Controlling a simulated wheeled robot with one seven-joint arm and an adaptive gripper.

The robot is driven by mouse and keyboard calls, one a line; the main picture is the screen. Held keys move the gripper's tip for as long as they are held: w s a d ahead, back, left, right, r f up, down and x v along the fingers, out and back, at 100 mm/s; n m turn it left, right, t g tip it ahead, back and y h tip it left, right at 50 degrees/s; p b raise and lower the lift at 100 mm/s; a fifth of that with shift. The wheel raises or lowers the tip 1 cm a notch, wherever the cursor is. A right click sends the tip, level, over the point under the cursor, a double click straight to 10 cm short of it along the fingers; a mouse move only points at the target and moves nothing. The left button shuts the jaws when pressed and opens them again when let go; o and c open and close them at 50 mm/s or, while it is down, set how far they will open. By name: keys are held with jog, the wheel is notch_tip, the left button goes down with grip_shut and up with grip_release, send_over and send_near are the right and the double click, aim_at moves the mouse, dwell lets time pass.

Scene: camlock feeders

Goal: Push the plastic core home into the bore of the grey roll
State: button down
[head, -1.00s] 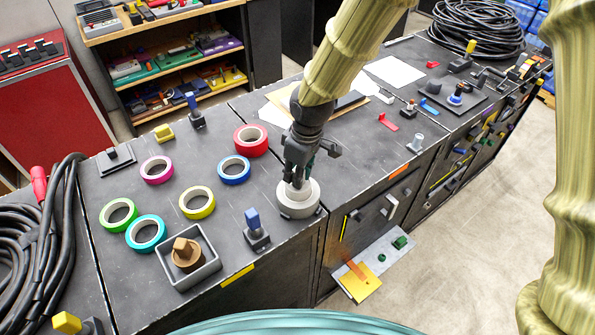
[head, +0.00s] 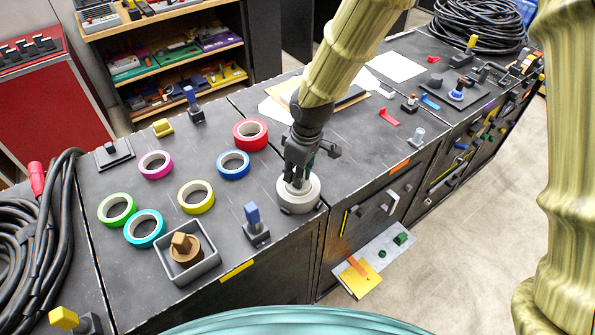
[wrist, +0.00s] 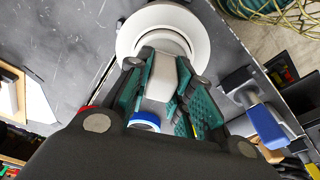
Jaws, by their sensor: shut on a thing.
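The grey roll (head: 300,203), a thick pale ring, lies flat on the dark bench near its front edge. It also shows at the top of the wrist view (wrist: 201,50). My gripper (head: 296,180) points down over the roll's middle. Its green-padded fingers (wrist: 165,85) are shut on the pale plastic core (wrist: 164,74). The core's far end is at the roll's bore, and the fingers hide most of it. I cannot tell how deep the core sits.
Several coloured tape rolls, including a blue one (head: 233,165) and a red one (head: 250,135), lie to the left. A blue-handled switch (head: 254,224) stands close at front left. A grey tray (head: 207,267) holds a brown knobbed piece. The bench right of the roll is fairly clear.

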jog(key=shift+f+b, duration=0.3)
jog(key=shift+f, duration=0.3)
jog(key=c, duration=1.2)
grip_release()
jog(key=shift+o, duration=0.2)
jog(key=shift+r, duration=0.1)
notch_tip(320, 180, up, 16)
jog(key=d+p, duration=0.1)
jog(key=p, duration=0.2)
jog(key=shift+s+d+f+p, duration=0.25)
jog(key=shift+s+p, duration=0.1)
jog(key=shift+s, duration=0.1)
